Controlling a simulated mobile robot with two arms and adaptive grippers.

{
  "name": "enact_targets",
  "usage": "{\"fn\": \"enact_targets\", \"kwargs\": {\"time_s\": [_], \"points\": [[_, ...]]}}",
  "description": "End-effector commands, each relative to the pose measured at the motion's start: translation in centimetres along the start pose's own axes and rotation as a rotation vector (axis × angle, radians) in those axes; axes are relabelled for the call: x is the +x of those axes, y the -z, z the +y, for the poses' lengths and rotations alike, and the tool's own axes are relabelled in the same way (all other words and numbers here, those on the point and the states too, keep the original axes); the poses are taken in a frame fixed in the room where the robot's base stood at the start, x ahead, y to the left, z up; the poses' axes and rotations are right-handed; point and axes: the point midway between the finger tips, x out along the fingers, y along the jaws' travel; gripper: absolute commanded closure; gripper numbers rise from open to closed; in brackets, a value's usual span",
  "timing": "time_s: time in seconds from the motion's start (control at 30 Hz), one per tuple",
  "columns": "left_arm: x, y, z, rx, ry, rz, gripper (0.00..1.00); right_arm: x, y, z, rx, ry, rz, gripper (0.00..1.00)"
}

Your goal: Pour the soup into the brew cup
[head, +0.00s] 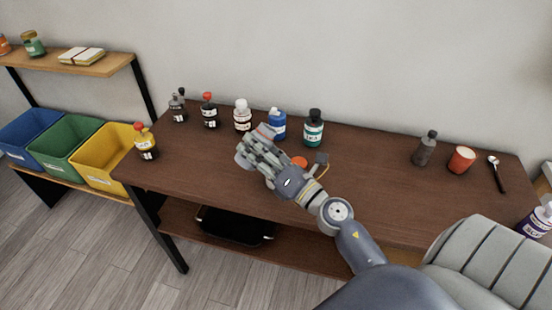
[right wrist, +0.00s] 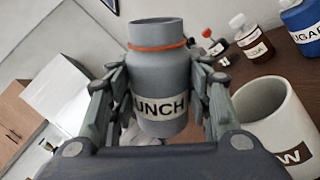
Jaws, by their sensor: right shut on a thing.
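My right gripper (head: 262,152) is shut on a grey open-mouthed jar (right wrist: 160,72) with an orange band round its neck and a label that reads "UNCH", its first part hidden. In the head view the hand hides most of the jar. The jar leans relative to the cup and bottles behind it. A pale cup (right wrist: 272,112) stands close to the right of the jar in the right wrist view, apart from it. Its label is partly cut off, ending in W. In the head view a round orange patch (head: 300,162) shows behind the hand. My left gripper is out of view.
Several bottles stand along the back of the brown table (head: 375,185), among them a blue one (head: 278,125) and a teal one (head: 313,128). The table's middle right is clear.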

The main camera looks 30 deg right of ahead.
Motion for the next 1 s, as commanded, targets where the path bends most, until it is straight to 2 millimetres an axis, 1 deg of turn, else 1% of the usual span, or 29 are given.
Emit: {"fn": "enact_targets", "kwargs": {"time_s": [0.07, 0.2, 0.6, 0.73, 1.0], "points": [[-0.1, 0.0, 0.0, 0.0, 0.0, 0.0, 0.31, 0.1, -0.3, 0.3, 0.05, -0.001, -0.016, 0.82], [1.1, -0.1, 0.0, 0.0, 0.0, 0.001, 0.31, 0.0, 0.4, -0.2, 0.138, -0.001, -0.039, 0.82], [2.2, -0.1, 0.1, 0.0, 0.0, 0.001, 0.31, -0.1, 1.1, -0.4, 0.338, -0.001, -0.093, 0.82], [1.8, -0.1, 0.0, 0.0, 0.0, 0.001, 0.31, 0.0, 0.7, -0.1, 0.379, -0.001, -0.104, 0.82], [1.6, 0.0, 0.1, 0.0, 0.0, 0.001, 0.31, 0.1, 0.5, 0.1, 0.444, -0.002, -0.121, 0.82]]}}
